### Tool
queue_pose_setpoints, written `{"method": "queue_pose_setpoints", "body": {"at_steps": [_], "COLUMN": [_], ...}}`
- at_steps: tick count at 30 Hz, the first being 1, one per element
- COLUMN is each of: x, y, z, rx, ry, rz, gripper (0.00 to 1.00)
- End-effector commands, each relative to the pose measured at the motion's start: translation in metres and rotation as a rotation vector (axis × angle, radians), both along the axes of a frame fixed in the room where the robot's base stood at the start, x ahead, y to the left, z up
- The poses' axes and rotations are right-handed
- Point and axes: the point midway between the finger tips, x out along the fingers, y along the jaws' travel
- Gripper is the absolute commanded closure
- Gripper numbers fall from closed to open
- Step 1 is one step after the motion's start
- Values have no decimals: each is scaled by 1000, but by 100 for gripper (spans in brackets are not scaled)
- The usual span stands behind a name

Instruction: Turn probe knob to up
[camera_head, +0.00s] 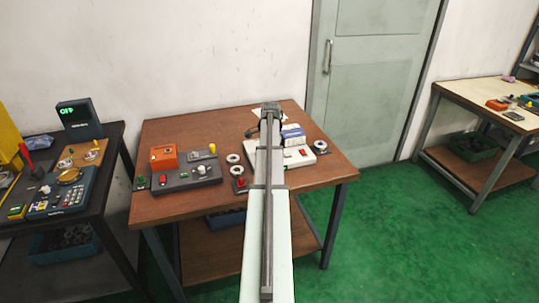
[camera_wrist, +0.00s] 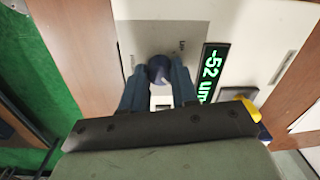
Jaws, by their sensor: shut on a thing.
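The probe knob (camera_wrist: 160,70) is a dark blue round knob on a grey plate of a white device (camera_wrist: 235,25) in the wrist view. My gripper (camera_wrist: 159,77) has its two blue fingers on either side of the knob, shut on it. Which way the knob points I cannot tell. In the head view the white device (camera_head: 302,156) is on the brown table, partly behind my arm; the knob and fingertips are hidden there.
A display (camera_wrist: 209,72) beside the knob reads "-52 um". A grey control box (camera_head: 186,178) with an orange unit (camera_head: 164,156) stands left on the brown table (camera_head: 205,122). Metal rings (camera_head: 320,146) lie nearby. A dark side table (camera_head: 85,205) holds more equipment.

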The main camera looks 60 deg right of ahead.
Motion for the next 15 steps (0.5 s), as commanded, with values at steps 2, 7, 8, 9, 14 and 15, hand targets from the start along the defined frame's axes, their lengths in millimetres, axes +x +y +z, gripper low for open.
{"method": "queue_pose_setpoints", "body": {"at_steps": [2, 7, 8, 9, 14, 15], "x": [0, 0, 0, 0, 0, 0], "y": [0, 0, 0, 0, 0, 0], "z": [0, 0, 0, 0, 0, 0], "rx": [0, 0, 0, 0, 0, 0], "ry": [0, 0, 0, 0, 0, 0], "rz": [0, 0, 0, 0, 13, 22], "gripper": [83, 99, 100, 100, 100, 100]}}
